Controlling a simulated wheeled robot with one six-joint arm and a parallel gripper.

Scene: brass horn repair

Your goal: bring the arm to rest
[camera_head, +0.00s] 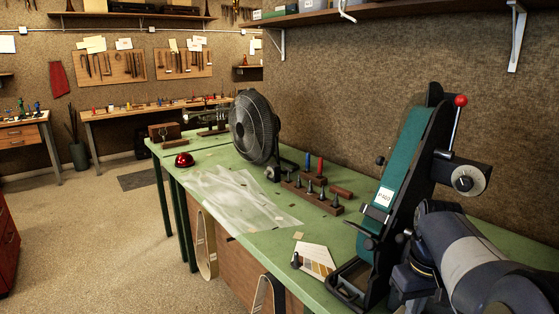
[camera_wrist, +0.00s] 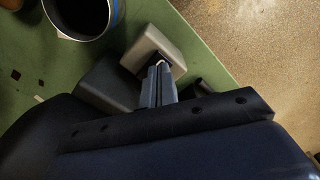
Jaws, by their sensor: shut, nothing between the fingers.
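My gripper (camera_wrist: 160,72) shows in the wrist view, its narrow fingers together with nothing between them. The fingers point toward the upper part of that view, over the green bench top (camera_wrist: 215,50). A pale block (camera_wrist: 140,52) with a dark centre appears right by the fingertips; I cannot tell whether it touches them. A dark grey block shape (camera_wrist: 105,85) lies left of the fingers. In the head view I cannot make out the fingers; a grey and dark blue rounded body fills the lower right corner.
A belt sander (camera_head: 400,165) with a red-knobbed lever stands on the bench right. A fan (camera_head: 254,128), tool rack (camera_head: 312,195), red dome (camera_head: 184,160) and clear sheet (camera_head: 235,195) lie further left. A dark round opening (camera_wrist: 85,12) is near the gripper. Left floor is open.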

